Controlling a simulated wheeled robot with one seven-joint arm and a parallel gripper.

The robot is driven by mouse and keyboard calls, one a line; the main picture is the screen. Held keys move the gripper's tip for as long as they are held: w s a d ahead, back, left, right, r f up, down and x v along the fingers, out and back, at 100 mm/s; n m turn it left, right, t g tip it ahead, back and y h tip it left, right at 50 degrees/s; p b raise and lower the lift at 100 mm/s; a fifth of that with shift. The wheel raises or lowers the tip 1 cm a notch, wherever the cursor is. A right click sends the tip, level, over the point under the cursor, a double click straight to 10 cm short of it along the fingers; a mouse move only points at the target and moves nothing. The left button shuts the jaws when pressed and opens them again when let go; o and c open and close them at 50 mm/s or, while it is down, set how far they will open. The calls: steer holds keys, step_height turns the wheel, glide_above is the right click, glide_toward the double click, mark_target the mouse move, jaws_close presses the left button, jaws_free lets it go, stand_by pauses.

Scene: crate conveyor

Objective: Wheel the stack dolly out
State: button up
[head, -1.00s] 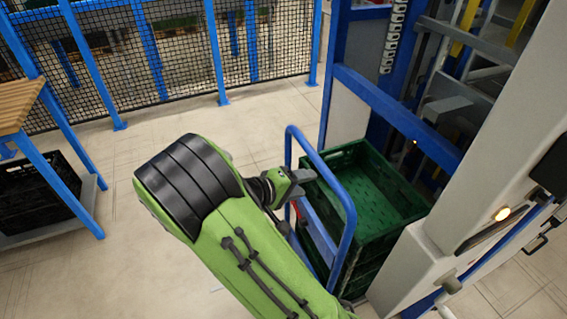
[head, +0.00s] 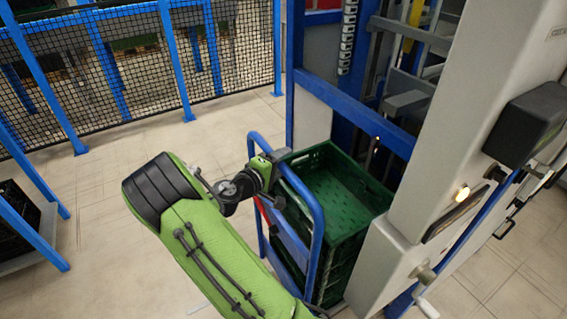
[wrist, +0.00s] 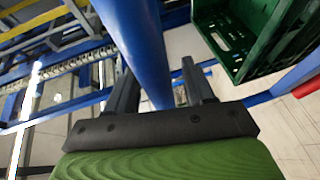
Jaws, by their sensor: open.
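The stack dolly's blue tubular handle (head: 310,200) stands upright in the head view, in front of a stack of green crates (head: 345,180) in the machine's bay. My gripper (head: 272,168) is at the left upper part of the handle. In the wrist view the blue handle tube (wrist: 138,45) runs between the two open dark fingers (wrist: 160,88). The fingers are apart around the tube and do not look closed on it. A green crate (wrist: 236,62) shows at the upper right of the wrist view. The dolly's base and wheels are hidden behind my arm and the crates.
The grey machine housing (head: 440,130) with a lit button stands close to the right of the crates. Blue frame posts (head: 297,70) rise behind them. A mesh fence (head: 130,70) crosses the back. A blue-legged table (head: 40,235) is at left. Floor between is clear.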

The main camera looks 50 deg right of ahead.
steer(key=shift+d+f, duration=0.1)
steer(key=shift+d, duration=0.6)
jaws_close()
